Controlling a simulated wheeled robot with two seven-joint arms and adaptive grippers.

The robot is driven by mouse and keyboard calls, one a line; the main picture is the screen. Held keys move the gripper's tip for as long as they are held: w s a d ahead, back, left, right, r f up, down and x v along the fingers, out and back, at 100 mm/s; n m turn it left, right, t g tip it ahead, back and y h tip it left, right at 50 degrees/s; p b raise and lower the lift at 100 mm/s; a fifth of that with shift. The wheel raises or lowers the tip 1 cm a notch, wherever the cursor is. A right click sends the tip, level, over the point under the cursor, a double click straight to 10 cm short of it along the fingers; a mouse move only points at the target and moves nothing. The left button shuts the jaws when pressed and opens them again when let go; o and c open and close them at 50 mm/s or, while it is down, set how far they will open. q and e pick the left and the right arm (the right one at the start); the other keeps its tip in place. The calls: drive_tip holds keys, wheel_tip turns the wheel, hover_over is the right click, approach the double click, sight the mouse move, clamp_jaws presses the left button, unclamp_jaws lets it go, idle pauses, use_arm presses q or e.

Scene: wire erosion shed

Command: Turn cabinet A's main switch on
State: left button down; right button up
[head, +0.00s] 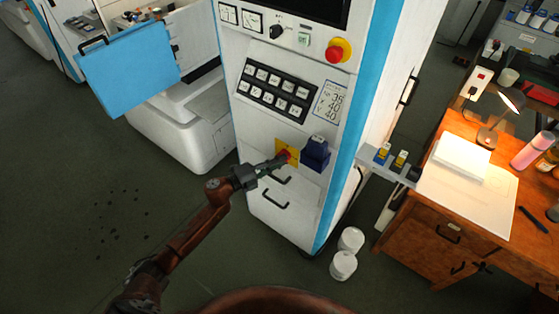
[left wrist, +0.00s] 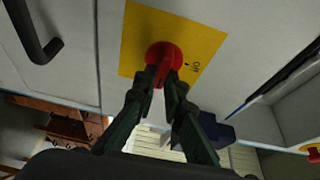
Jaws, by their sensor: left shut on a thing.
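The main switch is a red rotary knob (head: 285,155) on a yellow plate (head: 292,145), low on the front of the white and blue cabinet (head: 235,60). I cannot read a letter A on the cabinet. In the left wrist view the red knob (left wrist: 161,52) sits on the yellow plate (left wrist: 208,42), with small dark markings beside it. My left gripper (head: 277,161) is shut on the knob's raised grip; its fingertips (left wrist: 163,80) stand on both sides of it and hide part of it. My right gripper is not in view.
A dark blue socket box (head: 316,153) sticks out just right of the switch. Dark handles (head: 274,198) lie below it. A red emergency button (head: 338,50) is higher up. Two white tubs (head: 345,263) stand on the floor by a wooden desk (head: 425,222).

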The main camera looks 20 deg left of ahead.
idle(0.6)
use_arm(q)
drive_tip(key=c, duration=2)
unclamp_jaws()
drive_tip(key=v, duration=1.2)
drive_tip(key=shift+a+r, duration=0.1)
drive_tip(key=shift+r, duration=0.05)
